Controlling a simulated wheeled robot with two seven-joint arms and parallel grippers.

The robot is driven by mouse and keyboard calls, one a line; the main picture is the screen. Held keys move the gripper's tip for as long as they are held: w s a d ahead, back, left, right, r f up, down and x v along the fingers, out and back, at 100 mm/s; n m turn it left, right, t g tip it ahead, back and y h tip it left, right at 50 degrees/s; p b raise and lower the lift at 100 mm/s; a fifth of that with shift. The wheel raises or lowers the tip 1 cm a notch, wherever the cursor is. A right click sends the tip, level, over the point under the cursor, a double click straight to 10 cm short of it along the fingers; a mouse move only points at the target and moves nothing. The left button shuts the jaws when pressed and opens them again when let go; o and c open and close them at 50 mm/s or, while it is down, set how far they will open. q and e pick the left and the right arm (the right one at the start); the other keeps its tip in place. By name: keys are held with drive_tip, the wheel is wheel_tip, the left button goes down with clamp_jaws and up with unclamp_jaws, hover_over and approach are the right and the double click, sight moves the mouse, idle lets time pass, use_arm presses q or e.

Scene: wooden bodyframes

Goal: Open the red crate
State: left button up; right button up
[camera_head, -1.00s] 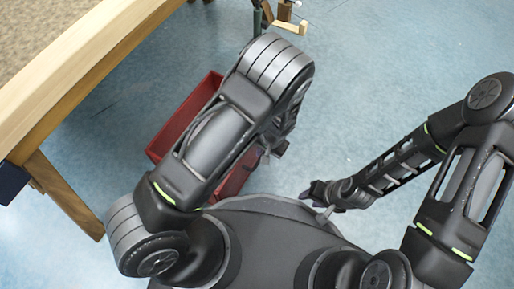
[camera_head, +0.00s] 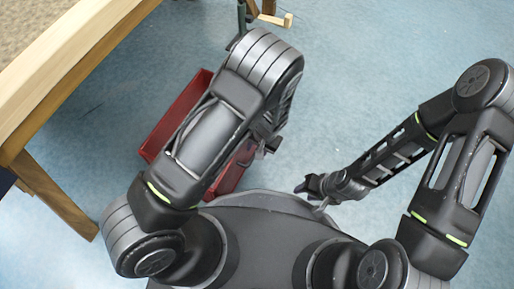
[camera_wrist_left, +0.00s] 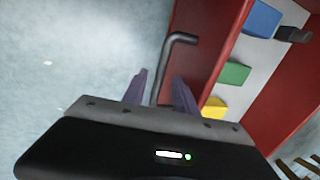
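The red crate (camera_head: 182,112) stands on the floor, partly hidden behind my left arm in the head view. In the left wrist view its red wall (camera_wrist_left: 200,40) is close, and blue, green and yellow blocks show beyond it. A dark bent handle (camera_wrist_left: 178,38) sticks out beside this wall. My left gripper (camera_wrist_left: 159,88) is open, with its purple fingers apart on either side of the handle's straight part. Contact cannot be told. My right gripper (camera_head: 306,187) is low in front of my base, away from the crate; its fingers are too small to read.
A wooden table (camera_head: 60,75) stands at the left, its leg (camera_head: 55,195) close to the crate. A wooden piece (camera_head: 272,18) shows at the top. The blue floor (camera_head: 380,70) at the upper right is clear.

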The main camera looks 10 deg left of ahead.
use_arm(q)
wheel_tip(320, 180, up, 8)
drive_tip(key=d+p, duration=0.1)
drive_tip(key=p, duration=0.2)
drive_tip(key=shift+s+d+f, duration=0.15)
drive_tip(key=shift+s+d, duration=0.05)
idle(0.5)
